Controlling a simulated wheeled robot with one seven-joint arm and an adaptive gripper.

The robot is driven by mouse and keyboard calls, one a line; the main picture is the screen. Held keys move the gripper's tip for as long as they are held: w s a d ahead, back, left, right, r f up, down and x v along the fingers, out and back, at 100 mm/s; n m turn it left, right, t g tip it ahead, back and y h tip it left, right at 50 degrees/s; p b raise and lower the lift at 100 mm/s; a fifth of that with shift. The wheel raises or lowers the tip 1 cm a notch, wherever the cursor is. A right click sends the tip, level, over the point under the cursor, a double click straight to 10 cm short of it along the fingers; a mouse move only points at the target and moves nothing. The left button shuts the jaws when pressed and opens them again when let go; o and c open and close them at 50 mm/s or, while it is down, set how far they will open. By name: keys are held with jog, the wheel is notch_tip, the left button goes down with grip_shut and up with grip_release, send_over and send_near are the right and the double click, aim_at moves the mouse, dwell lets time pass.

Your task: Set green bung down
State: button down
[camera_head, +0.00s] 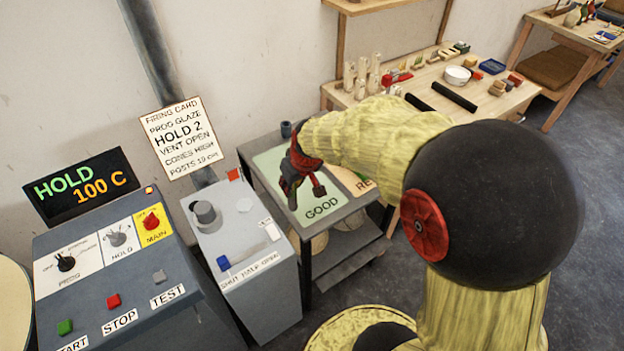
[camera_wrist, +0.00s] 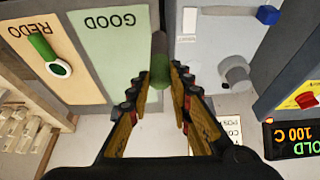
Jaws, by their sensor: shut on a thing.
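My gripper (camera_head: 303,190) hangs over the left part of the small grey table, above the pale green GOOD area (camera_head: 277,161). In the wrist view my gripper (camera_wrist: 164,70) has its fingertips closed around the green bung (camera_wrist: 160,72), with a darker grey-green part beyond it. The bung is hard to make out in the head view, where the fingers cover it. In the wrist view it appears near the edge of the GOOD area (camera_wrist: 110,60); I cannot tell its height above the surface.
A green piece with a pale ring end (camera_wrist: 50,55) lies on the orange REDO area (camera_wrist: 25,45). A grey control box (camera_head: 245,250) stands close on the left. The workbench (camera_head: 450,90) behind carries several items.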

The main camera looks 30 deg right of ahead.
jog(key=w+d+f+b, duration=0.4)
jog(key=w+d+f, duration=0.2)
jog(key=f, duration=0.5)
jog(key=shift+d+f, duration=0.35)
jog(key=shift+d, duration=0.9)
jog(key=c, duration=1.6)
grip_release()
jog(key=shift+w, duration=0.1)
jog(key=shift+r, duration=0.1)
jog(key=p+v, duration=0.3)
jog(key=v, duration=0.9)
jog(key=s+a+r, duration=0.7)
jog(key=a+r, duration=0.3)
jog(key=r, duration=0.1)
jog(key=shift+t, duration=0.5)
jog(key=s+a+r, duration=0.1)
jog(key=s+a, duration=0.1)
jog(key=s, duration=0.3)
jog(key=s+a+r, duration=0.2)
jog(key=s, duration=0.3)
jog(key=s+a+r, duration=0.1)
jog(key=s+a, duration=0.2)
jog(key=s, duration=0.2)
jog(key=shift+s+r, duration=0.3)
